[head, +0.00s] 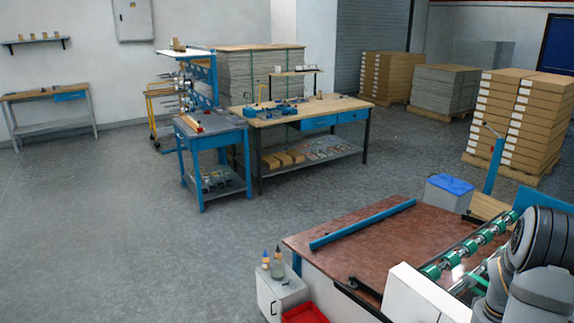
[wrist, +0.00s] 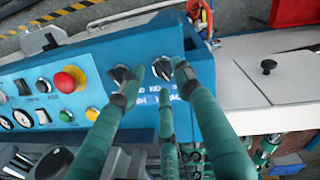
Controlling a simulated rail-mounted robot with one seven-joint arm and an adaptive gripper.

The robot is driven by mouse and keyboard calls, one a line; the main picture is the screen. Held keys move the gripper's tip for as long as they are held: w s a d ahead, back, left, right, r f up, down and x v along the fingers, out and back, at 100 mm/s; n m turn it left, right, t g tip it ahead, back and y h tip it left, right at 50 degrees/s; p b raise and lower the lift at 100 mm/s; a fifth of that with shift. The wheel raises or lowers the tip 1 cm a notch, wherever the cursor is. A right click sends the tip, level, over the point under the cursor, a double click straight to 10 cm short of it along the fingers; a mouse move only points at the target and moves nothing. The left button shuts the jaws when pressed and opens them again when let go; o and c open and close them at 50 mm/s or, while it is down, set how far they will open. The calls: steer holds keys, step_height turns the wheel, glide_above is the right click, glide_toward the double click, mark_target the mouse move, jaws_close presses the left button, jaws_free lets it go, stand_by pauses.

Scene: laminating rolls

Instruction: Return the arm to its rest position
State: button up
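My gripper (wrist: 158,78) shows in the wrist view as green jointed fingers reaching in from the bottom edge. The fingertips are apart, with nothing seen held between them. They are in front of a blue control panel (wrist: 205,95), over its black rotary knobs (wrist: 119,75). Whether a fingertip touches a knob I cannot tell. In the head view, part of my arm is at the lower right, beside the laminating machine's green-banded rollers (head: 470,248). My gripper is outside that view.
The panel carries a red mushroom button (wrist: 70,79), a green button (wrist: 68,116), yellow buttons and gauges. A white surface (wrist: 290,75) lies to its right. The brown machine table (head: 360,240) holds a blue bar (head: 362,223). Open floor lies left, before the workbenches (head: 300,110).

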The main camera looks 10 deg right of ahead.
step_height(320, 180, up, 11)
steer(key=f, duration=1.2)
steer(key=shift+s+f, duration=0.2)
steer(key=shift+f, duration=0.05)
steer(key=shift+w+r+m+p, duration=0.15)
steer(key=shift+m+p, duration=0.35)
steer(key=shift+m, duration=0.6)
steer(key=m, duration=0.2)
steer(key=m+p, duration=0.1)
steer(key=shift+s+r+m+t+y, duration=0.1)
steer(key=shift+s+m+t+y, duration=0.2)
steer(key=shift+t+y, duration=0.1)
steer(key=m+t+p, duration=0.1)
steer(key=m+p, duration=0.1)
steer(key=m, duration=0.4)
steer(key=shift+a, duration=0.15)
step_height(320, 180, up, 10)
steer(key=s+b, duration=0.1)
steer(key=shift+a, duration=0.1)
